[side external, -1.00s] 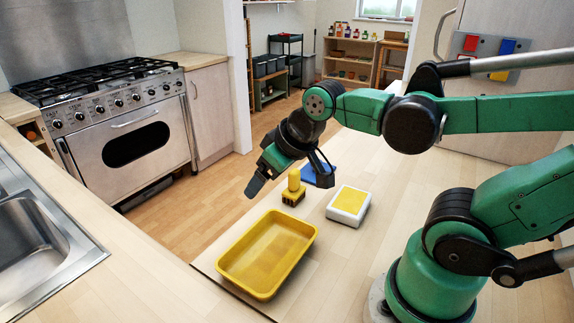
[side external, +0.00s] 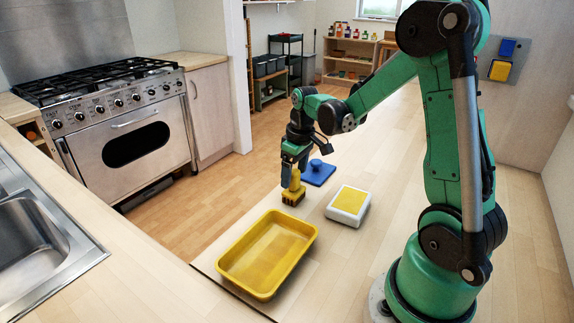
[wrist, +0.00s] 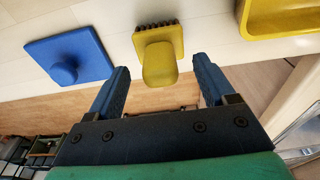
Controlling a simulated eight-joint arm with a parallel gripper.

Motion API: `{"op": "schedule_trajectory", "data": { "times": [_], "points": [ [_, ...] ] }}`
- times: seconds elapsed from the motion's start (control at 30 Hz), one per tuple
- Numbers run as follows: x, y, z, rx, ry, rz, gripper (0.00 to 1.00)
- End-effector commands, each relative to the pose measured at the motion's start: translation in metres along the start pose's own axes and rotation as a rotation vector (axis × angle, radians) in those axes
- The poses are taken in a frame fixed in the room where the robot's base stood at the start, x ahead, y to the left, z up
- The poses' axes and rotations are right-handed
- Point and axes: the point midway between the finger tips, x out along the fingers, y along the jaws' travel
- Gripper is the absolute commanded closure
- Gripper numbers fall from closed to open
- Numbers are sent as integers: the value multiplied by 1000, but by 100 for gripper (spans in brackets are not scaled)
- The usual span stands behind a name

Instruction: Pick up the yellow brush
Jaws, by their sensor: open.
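The yellow brush (side external: 293,190) stands upright on the counter, bristles down and handle up. In the wrist view the brush (wrist: 160,55) lies ahead of and between the two spread fingers. My gripper (side external: 290,172) points down at the brush handle from above. In the wrist view my gripper (wrist: 162,82) is open, with one finger to each side of the handle and visible gaps. Whether a finger touches the handle cannot be told from the side view.
A yellow tray (side external: 305,236) sits in front of the brush. A white block with a yellow top (side external: 335,215) is to the right. A blue square with a knob (side external: 327,178) lies behind. The counter's edge (side external: 215,246) is close on the left.

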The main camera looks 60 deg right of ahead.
Motion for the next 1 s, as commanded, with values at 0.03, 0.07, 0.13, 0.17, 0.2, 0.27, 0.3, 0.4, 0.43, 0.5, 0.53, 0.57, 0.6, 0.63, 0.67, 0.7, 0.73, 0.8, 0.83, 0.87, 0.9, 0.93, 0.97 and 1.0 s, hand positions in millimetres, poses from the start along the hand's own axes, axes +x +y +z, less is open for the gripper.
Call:
{"op": "schedule_trajectory", "data": {
  "times": [0.03, 0.07, 0.13, 0.17, 0.2, 0.27, 0.3, 0.4, 0.43, 0.5, 0.53, 0.57, 0.6, 0.63, 0.67, 0.7, 0.73, 0.8, 0.83, 0.87, 0.9, 0.93, 0.97, 1.0],
  "points": [
    [6, 0, 0, 0, 0, 0, 24],
    [9, 0, 0, 0, 0, 0, 24],
    [15, 0, 0, 0, 0, 0, 24],
    [17, 0, 0, 0, 0, 0, 24],
    [18, 0, 0, 0, 1, 1, 24],
    [20, 0, 0, 0, 1, 1, 24],
    [21, 0, 0, 0, 1, 1, 24],
    [21, 0, 0, 0, 1, 1, 24],
    [21, 0, 0, 0, 1, 1, 24],
    [21, 0, 0, 0, 1, 1, 24],
    [21, 0, 0, 0, 1, 1, 32],
    [21, 0, 0, 0, 1, 1, 41],
    [21, 0, 0, 0, 1, 1, 52],
    [21, 0, 0, 0, 1, 1, 61],
    [21, 0, 0, 0, 1, 1, 69],
    [21, 0, 0, 0, 1, 1, 80],
    [20, 0, 0, 0, 1, 1, 89],
    [20, 0, 0, 0, 1, 1, 100],
    [20, 0, 0, 0, 1, 1, 100],
    [20, 0, 0, 0, 1, 1, 100],
    [20, 0, 0, 0, 1, 1, 100],
    [20, 0, 0, 0, 1, 1, 100],
    [20, 0, 0, 0, 1, 1, 100],
    [20, 0, 0, 0, 1, 1, 100]
  ]
}}
